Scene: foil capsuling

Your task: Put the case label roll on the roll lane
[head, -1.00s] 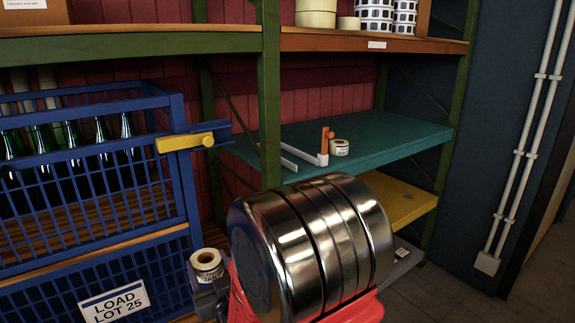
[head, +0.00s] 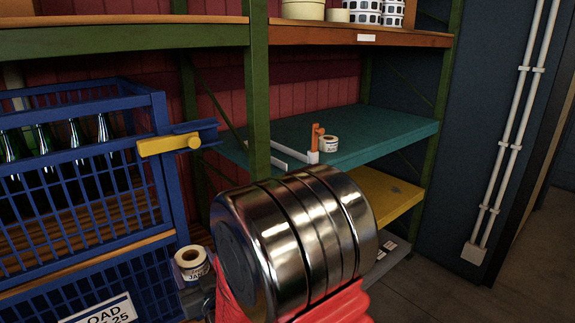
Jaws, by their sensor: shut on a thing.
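A white label roll (head: 192,262) with a tan core and dark print sits at my gripper (head: 199,288), left of my large shiny arm link. The gripper is dark and mostly hidden by the arm; it is shut on this roll. The roll lane (head: 281,155), marked by pale rails, lies on the teal shelf (head: 385,138). An orange upright piece (head: 317,131) stands at the lane's right end. A second white roll (head: 329,143) sits on the shelf just right of that piece. The held roll is apart from the shelf, lower and to the left in the picture.
A blue mesh cage (head: 70,215) with green bottles stands at left, its yellow latch (head: 168,145) projecting toward the shelf. A green upright (head: 257,100) stands before the shelf's left part. A yellow shelf (head: 385,196) lies below. Open floor is at right.

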